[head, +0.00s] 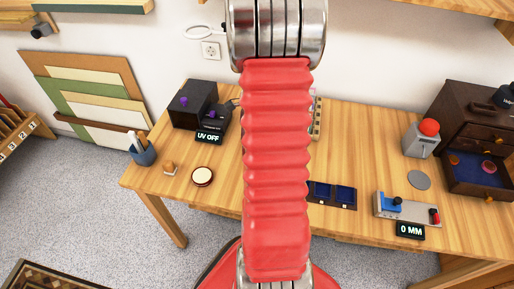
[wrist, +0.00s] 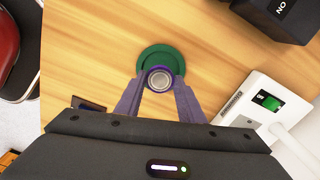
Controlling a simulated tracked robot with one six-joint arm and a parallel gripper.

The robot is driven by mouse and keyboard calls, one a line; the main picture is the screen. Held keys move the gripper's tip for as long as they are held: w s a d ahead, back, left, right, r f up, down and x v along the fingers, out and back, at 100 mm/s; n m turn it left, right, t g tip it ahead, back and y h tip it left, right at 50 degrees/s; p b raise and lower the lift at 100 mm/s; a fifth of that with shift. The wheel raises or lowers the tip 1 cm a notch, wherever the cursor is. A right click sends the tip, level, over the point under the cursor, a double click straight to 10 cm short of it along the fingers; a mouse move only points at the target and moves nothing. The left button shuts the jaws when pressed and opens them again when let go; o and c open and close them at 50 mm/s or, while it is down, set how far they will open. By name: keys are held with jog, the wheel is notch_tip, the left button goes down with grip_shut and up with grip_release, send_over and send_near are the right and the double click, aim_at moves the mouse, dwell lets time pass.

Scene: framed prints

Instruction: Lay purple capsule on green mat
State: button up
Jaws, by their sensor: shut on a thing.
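The purple capsule (wrist: 160,79) shows end-on in the wrist view, with a round silver end and a purple rim. My gripper (wrist: 160,84) is shut on it, one finger at each side. The green mat (wrist: 159,55) is a round dark green disc on the wooden table, just beyond the fingertips. The capsule overlaps the mat's near part in this view; I cannot tell its height above it. In the head view my red arm hides the gripper, capsule and mat.
The wooden table (head: 370,140) carries a black box by a "UV OFF" sign (head: 209,137), a white disc (head: 202,176), a blue two-part tray (head: 333,194), a gauge (head: 405,208) and a drawer cabinet (head: 474,128). A white device with a green battery symbol (wrist: 266,103) stands right of the fingers.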

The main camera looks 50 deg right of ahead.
jog(key=shift+f, duration=0.1)
jog(key=shift+f, duration=1.8)
jog(key=shift+f, duration=0.1)
jog(key=o, duration=1.1)
notch_tip(320, 180, up, 12)
jog(key=shift+r, duration=0.15)
